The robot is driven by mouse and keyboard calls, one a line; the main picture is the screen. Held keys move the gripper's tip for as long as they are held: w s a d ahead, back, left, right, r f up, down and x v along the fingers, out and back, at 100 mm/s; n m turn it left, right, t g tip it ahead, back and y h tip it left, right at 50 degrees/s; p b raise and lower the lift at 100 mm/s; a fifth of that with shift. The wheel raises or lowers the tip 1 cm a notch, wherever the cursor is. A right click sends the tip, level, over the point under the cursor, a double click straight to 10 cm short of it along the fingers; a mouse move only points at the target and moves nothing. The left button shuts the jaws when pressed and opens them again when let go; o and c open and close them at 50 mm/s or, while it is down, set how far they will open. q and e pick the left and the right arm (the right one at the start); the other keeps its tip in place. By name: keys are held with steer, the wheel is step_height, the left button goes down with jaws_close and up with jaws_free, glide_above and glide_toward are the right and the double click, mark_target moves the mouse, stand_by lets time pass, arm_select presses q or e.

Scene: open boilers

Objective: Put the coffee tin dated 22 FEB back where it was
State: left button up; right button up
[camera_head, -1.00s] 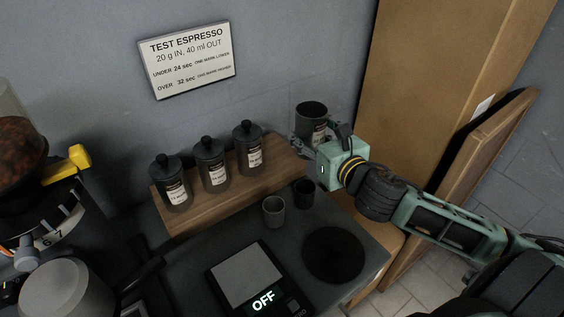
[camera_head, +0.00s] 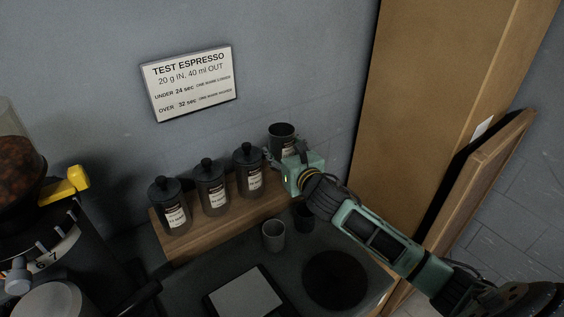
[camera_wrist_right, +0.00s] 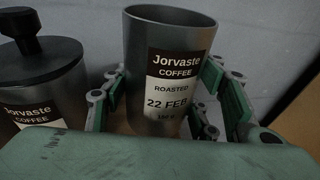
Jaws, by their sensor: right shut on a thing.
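The coffee tin dated 22 FEB (camera_head: 282,135) is dark, open at the top and without a lid. Its label reads "Jorvaste COFFEE ROASTED 22 FEB" in the right wrist view (camera_wrist_right: 172,60). My right gripper (camera_head: 285,158) is shut on the tin, with a finger on each side of it (camera_wrist_right: 172,105). The tin is upright at the right end of the wooden riser (camera_head: 190,243), right of the lidded tins. Its base is hidden, so I cannot tell whether it touches the wood. My left gripper is not in view.
Three lidded tins stand on the riser; the nearest (camera_head: 248,172) is close to the held tin, and also shows in the right wrist view (camera_wrist_right: 40,75). A grey cup (camera_head: 273,236), a dark cup (camera_head: 303,217) and a scale (camera_head: 245,296) are in front. A tall wooden panel (camera_head: 440,90) stands right.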

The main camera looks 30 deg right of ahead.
steer(key=shift+f, duration=1.9)
steer(key=shift+s, duration=0.1)
steer(key=o, duration=1.4)
steer(key=shift+f, duration=0.15)
steer(key=shift+s, duration=0.1)
steer(key=shift+s+a+r+b, duration=0.15)
steer(key=shift+s+r, duration=0.2)
steer(key=shift+s, duration=1.6)
steer(key=shift+s+a+r+b, duration=0.15)
steer(key=shift+s+r, duration=0.2)
steer(key=shift+s, duration=1.6)
steer(key=shift+s+a+r+b, duration=0.15)
steer(key=shift+s+r, duration=0.2)
steer(key=shift+s, duration=1.6)
steer(key=shift+d, duration=0.1)
